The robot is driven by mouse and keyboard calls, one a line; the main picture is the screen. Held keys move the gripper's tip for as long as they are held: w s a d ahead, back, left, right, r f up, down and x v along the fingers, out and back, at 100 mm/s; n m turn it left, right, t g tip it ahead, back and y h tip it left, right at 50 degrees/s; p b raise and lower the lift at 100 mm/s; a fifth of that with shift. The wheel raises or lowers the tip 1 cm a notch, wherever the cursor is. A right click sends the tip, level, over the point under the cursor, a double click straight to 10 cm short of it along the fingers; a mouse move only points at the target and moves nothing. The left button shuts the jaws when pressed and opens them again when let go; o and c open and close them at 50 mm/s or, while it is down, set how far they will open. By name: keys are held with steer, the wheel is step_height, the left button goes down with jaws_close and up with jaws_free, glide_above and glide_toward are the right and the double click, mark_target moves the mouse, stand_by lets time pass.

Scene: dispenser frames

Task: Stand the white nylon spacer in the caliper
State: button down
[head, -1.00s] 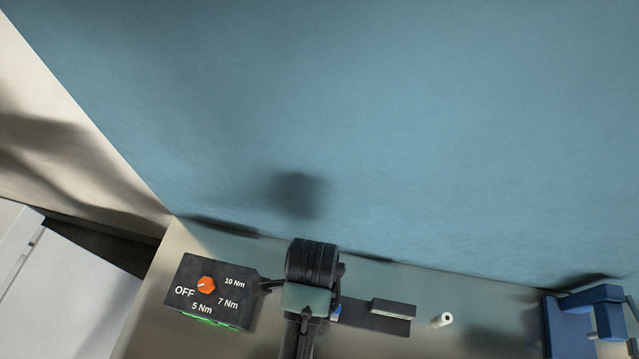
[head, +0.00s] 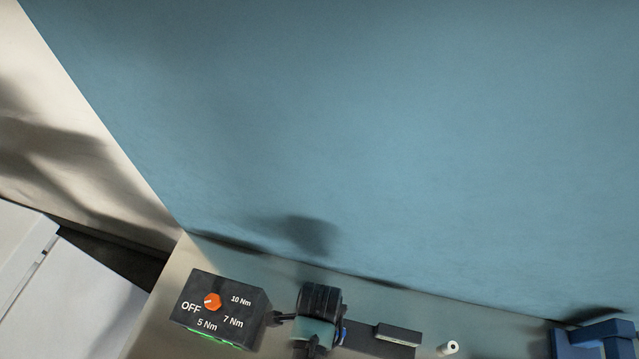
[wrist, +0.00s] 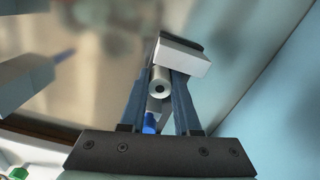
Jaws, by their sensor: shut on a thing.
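In the wrist view my gripper (wrist: 163,76) is shut on a pale, round spacer (wrist: 159,84), whose end with a dark centre hole faces the camera. Its pale grey-white look fits the white nylon spacer, but the material is hard to tell. A dark bar with a light grey block (head: 399,334), apparently the caliper, lies right of my arm in the head view. A similar light block (wrist: 183,57) shows just beyond the held spacer; whether they touch is unclear. In the head view my wrist hides the fingers and the held piece.
Another white cylinder with a hole (head: 449,348) lies on the bench right of the dark bar. A black torque box (head: 222,311) with an orange knob stands left of my arm. A blue fixture (head: 594,341) stands far right. A blue wall rises behind.

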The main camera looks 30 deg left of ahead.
steer(key=c, duration=0.6)
jaws_free()
steer(key=shift+r, duration=0.1)
step_height(320, 180, up, 12)
steer(key=shift+r+b, duration=0.1)
steer(key=shift+b, duration=0.2)
